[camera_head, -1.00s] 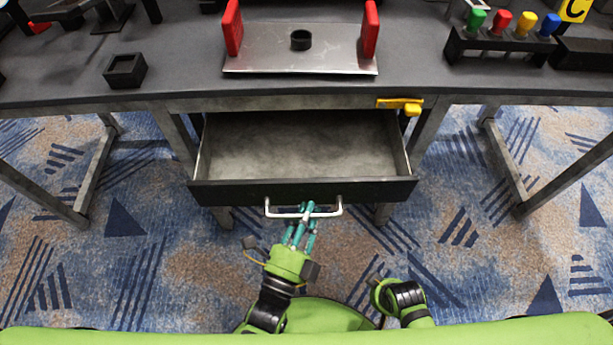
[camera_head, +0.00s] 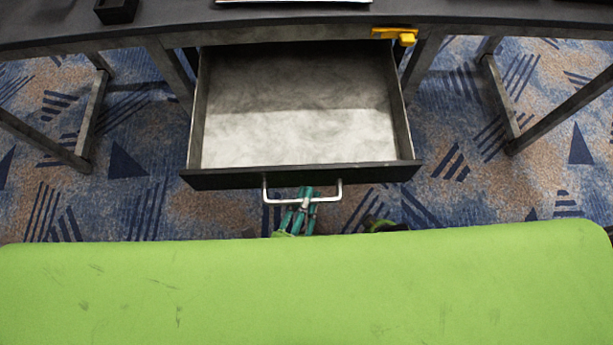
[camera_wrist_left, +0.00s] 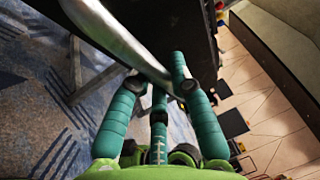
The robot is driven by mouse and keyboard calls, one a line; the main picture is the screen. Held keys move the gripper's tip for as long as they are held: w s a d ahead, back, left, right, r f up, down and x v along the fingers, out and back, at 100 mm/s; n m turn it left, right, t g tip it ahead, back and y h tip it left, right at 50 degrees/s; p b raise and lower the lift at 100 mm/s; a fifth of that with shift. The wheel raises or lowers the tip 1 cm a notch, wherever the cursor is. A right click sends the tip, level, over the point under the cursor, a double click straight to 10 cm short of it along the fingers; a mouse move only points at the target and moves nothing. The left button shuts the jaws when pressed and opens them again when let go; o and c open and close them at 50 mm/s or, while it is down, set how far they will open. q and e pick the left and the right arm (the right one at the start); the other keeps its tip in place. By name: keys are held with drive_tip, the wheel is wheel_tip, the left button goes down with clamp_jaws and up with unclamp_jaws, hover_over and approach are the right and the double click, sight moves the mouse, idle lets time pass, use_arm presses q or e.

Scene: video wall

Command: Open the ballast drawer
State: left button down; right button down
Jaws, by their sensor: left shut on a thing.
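The ballast drawer (camera_head: 300,138) is pulled well out from under the table in the head view. Its grey inside is empty, and its dark front carries a silver bar handle (camera_head: 265,190). My left gripper (camera_head: 305,198) has its teal fingers shut on the handle. The left wrist view shows the handle (camera_wrist_left: 115,38) running between the fingers (camera_wrist_left: 163,95). Most of the left hand is hidden behind my green body in the head view. A small dark and green part of my right arm shows at the green edge; its fingers are hidden.
The dark table (camera_head: 100,32) spans the top, with a yellow latch-like piece (camera_head: 397,35) on its front edge, right of the drawer. A black square holder (camera_head: 116,10) sits on the table at left. Metal table legs stand on both sides, with patterned carpet between.

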use_arm(q)
drive_tip(key=c, duration=1.4)
unclamp_jaws()
drive_tip(key=v, duration=1.2)
drive_tip(key=shift+w, duration=0.1)
